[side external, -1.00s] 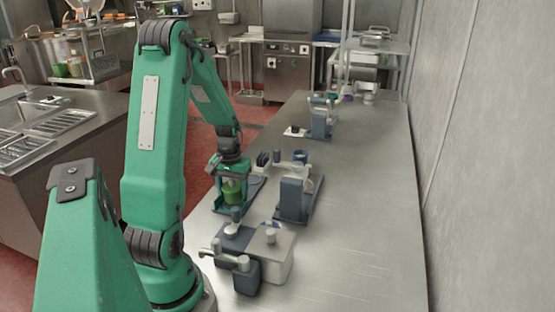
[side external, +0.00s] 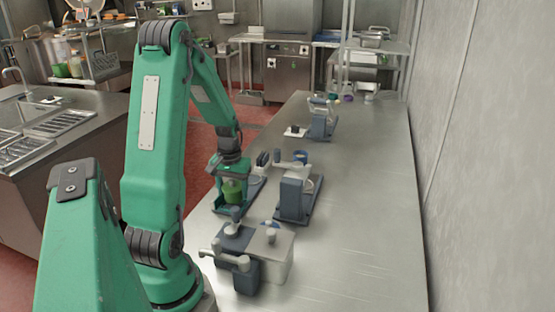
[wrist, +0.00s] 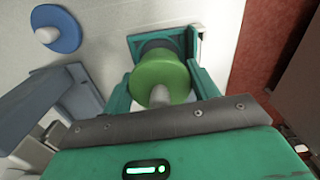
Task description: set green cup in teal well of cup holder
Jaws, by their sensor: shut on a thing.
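The green cup (wrist: 160,76) is between the two green fingers of my gripper (wrist: 164,88) in the wrist view, and the fingers are shut on it. In the side view the cup (side external: 233,191) shows upright inside my gripper (side external: 232,188), low over the left edge of the steel table. A teal square part with a dark round shape (wrist: 152,45) shows just beyond the cup in the wrist view. I cannot tell whether this is the teal well of the cup holder or whether the cup's base touches it.
A blue-grey dispenser (side external: 291,197) stands close to the right of my gripper. A boxy machine (side external: 268,255) with a pale side stands in front. Another blue-grey device (side external: 320,122) is farther back. A blue disc (wrist: 67,42) shows in the wrist view. The table's right side is clear.

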